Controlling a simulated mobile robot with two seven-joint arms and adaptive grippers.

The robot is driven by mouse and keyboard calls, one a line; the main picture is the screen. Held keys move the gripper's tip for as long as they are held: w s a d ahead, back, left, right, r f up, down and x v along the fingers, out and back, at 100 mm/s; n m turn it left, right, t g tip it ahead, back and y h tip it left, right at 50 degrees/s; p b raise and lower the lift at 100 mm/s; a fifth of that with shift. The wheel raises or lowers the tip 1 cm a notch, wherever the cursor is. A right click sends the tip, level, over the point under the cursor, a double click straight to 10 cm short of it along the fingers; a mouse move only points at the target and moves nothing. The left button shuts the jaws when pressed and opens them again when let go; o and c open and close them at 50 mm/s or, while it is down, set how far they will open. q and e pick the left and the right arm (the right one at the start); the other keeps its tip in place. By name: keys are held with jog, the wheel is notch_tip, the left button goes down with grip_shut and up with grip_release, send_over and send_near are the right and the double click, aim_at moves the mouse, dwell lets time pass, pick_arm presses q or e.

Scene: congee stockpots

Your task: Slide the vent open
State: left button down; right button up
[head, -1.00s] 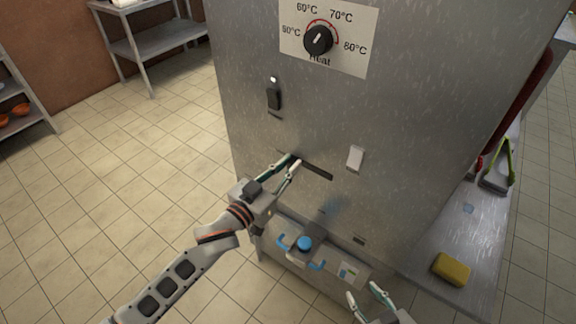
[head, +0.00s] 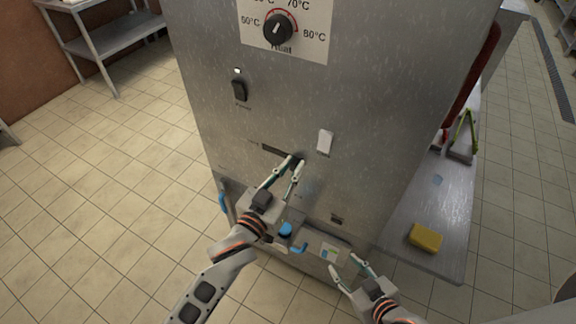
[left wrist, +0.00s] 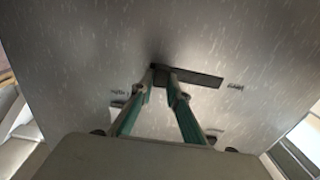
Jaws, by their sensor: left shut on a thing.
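The vent is a narrow dark slot (head: 272,150) in the steel front of the tall cabinet. My left gripper (head: 294,160) is at the right end of the slot, its fingers shut on the vent's slider tab, which they mostly hide. The dark slot shows to the left of the fingers. In the left wrist view the fingertips (left wrist: 163,72) meet the panel at one end of the dark slot (left wrist: 195,78). My right gripper (head: 342,263) is open and empty, low in front of the cabinet, apart from the vent.
A heat dial (head: 278,28), a black switch (head: 239,90) and a pale switch (head: 325,141) sit on the panel. A blue knob (head: 286,229) is below the vent. A yellow sponge (head: 425,238) lies on the steel counter (head: 445,205) at right. Open floor lies left.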

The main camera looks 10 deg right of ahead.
pick_arm(q)
jog(key=c, duration=2)
grip_release()
jog(key=shift+s+d, duration=0.25)
jog(key=shift+o, duration=0.2)
jog(key=shift+a, duration=0.1)
jog(key=shift+a, duration=0.1)
jog(key=v, duration=1.1)
jog(key=shift+s+a, duration=0.15)
jog(key=shift+s, duration=0.2)
